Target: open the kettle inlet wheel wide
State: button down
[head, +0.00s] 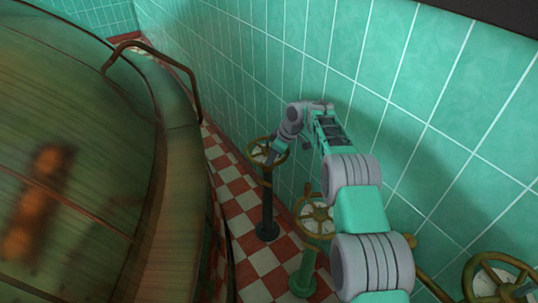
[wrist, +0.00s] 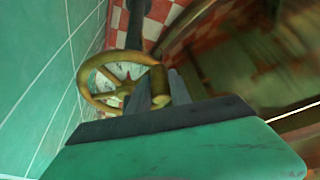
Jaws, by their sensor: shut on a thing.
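A brass handwheel (head: 256,146) with spokes sits on top of a dark upright post (head: 267,205) between the kettle and the tiled wall. I take it for the inlet wheel; no label is readable. My gripper (head: 275,154) is at the right side of this wheel. In the wrist view the wheel (wrist: 88,78) fills the upper left, and my gripper (wrist: 161,88) has its two grey fingers shut on the near part of its rim. The fingertips are partly hidden by the rim. The large copper kettle (head: 90,120) fills the left of the head view.
A second brass wheel (head: 314,232) on a green post (head: 303,275) stands nearer, beside my arm. A third wheel (head: 480,290) is at the lower right. The green tiled wall (head: 340,45) runs close along the right; red and white floor (head: 228,185) shows between.

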jog(key=shift+w+d+r, duration=0.1)
jog(key=shift+w+d, duration=0.2)
jog(key=shift+d, duration=0.25)
jog(key=shift+w+d+r, duration=0.1)
jog(key=shift+w+d, duration=0.15)
jog(key=shift+d, duration=0.3)
jog(key=shift+w+r, duration=0.1)
jog(key=c, duration=1.6)
grip_release()
jog(key=shift+a, duration=0.1)
jog(key=shift+c, duration=0.2)
jog(key=shift+o, duration=1.4)
jog(key=shift+a, duration=0.1)
jog(key=shift+o, duration=0.9)
jog(key=shift+f, duration=0.2)
jog(key=p+v, duration=0.1)
jog(key=v, duration=0.7)
jog(key=shift+f, duration=0.1)
